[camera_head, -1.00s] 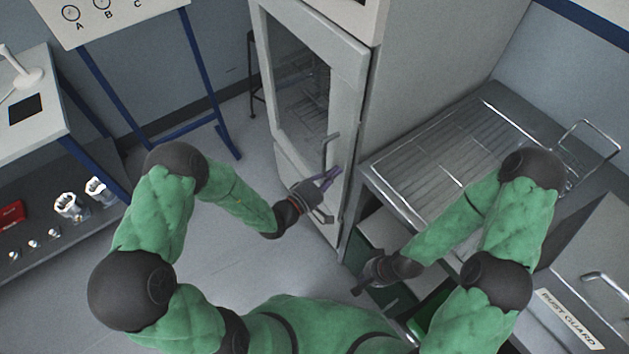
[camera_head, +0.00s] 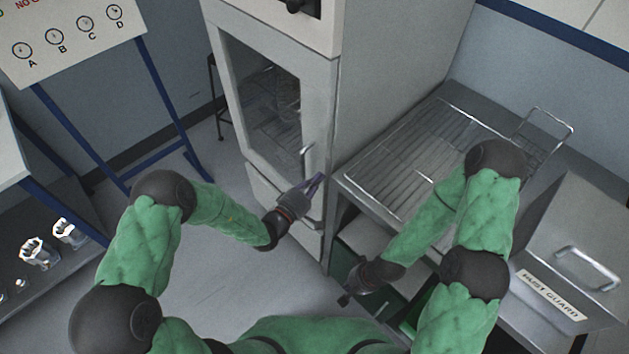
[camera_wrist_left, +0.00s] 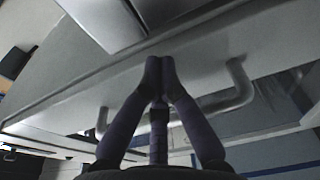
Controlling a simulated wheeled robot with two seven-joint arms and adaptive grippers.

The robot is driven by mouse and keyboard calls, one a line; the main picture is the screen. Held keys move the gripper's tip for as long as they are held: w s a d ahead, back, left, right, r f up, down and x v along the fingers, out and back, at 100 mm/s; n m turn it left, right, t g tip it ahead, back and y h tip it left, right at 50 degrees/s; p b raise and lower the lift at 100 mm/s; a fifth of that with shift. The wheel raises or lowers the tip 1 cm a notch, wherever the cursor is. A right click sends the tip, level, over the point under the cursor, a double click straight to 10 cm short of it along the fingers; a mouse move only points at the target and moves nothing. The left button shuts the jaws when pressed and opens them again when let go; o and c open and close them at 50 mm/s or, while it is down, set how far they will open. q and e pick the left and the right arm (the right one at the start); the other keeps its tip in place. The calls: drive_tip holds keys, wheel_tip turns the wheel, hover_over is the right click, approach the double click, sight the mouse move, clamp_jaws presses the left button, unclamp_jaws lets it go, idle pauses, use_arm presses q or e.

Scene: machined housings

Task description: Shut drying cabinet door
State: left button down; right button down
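The drying cabinet door (camera_head: 318,100) is a pale frame with a dark glass pane. It looks flush or nearly flush with the cabinet body (camera_head: 390,60); a small gap cannot be ruled out. Its bar handle (camera_head: 305,158) stands on the right side, and a bar handle also shows in the left wrist view (camera_wrist_left: 238,85). My left gripper (camera_head: 318,182) is at the door's lower right, beside the handle. In the left wrist view its fingertips (camera_wrist_left: 160,66) meet with nothing between them, at or very near a pale panel. My right gripper (camera_head: 347,298) is low, away from the door; its fingers are unclear.
A metal bench with a wire rack (camera_head: 425,150) stands right of the cabinet. A blue-legged stand (camera_head: 155,95) and a shelf with metal parts (camera_head: 40,252) are left. Floor is clear between.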

use_arm(q)
drive_tip(key=v, duration=1.2)
